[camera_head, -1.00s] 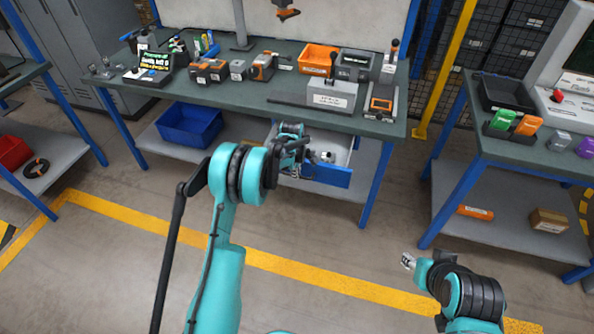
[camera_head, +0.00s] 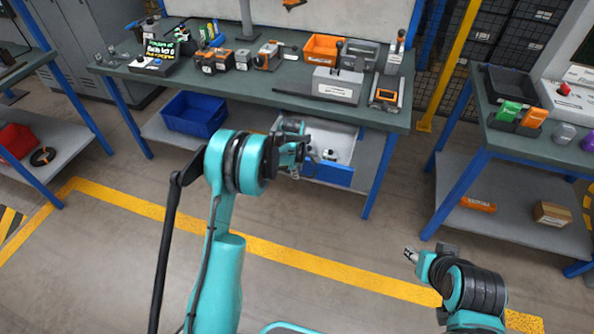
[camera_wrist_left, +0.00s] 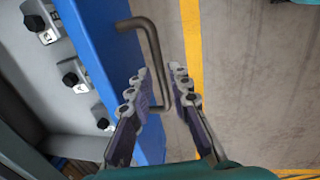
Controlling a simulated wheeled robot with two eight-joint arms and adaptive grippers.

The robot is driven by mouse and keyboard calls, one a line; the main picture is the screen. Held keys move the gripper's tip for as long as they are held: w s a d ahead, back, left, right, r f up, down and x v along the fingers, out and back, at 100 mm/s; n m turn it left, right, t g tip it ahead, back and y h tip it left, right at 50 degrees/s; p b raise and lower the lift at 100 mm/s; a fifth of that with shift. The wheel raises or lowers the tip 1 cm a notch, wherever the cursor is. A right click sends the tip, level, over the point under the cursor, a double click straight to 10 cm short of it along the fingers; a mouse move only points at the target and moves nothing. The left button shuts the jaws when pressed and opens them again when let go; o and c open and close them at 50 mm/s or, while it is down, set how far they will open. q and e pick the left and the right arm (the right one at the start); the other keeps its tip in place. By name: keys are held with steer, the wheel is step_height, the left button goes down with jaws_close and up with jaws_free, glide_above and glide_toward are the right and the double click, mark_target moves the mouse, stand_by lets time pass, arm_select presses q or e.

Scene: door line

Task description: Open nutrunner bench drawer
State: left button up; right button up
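The drawer under the bench stands pulled out, with its blue front (camera_head: 331,174) facing me and its grey interior (camera_head: 340,147) showing small dark-and-white items. In the left wrist view, the blue front (camera_wrist_left: 95,60) has a grey bar handle (camera_wrist_left: 152,50). My left gripper (camera_head: 298,172) is at the drawer front. In the left wrist view, its fingers (camera_wrist_left: 160,82) are apart, one on each side of the handle bar, with gaps visible. The left arm hides part of the drawer. My right gripper (camera_head: 409,254) is away from the bench, over the floor; its finger opening is too small to judge.
The bench top (camera_head: 250,85) carries tools, an orange bin (camera_head: 322,48) and a grey block (camera_head: 337,86). A blue bin (camera_head: 194,114) sits on the lower shelf. A second bench (camera_head: 550,150) stands at right. The floor before the drawer is clear.

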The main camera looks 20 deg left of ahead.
arm_select(q)
step_height(320, 180, up, 12)
steer(key=s, duration=0.2)
steer(key=shift+s+f, duration=0.1)
stand_by(0.5)
steer(key=s+d+r+m+t, duration=0.25)
steer(key=s+r+m, duration=0.65)
steer(key=s+r, duration=0.6)
steer(key=s+f+m+t, duration=0.2)
steer(key=s+m, duration=0.6)
steer(key=s, duration=0.8)
step_height(320, 180, down, 2)
steer(key=shift+s+d+f+m, duration=0.2)
steer(key=shift+s+d+m, duration=0.15)
steer(key=shift+m, duration=0.05)
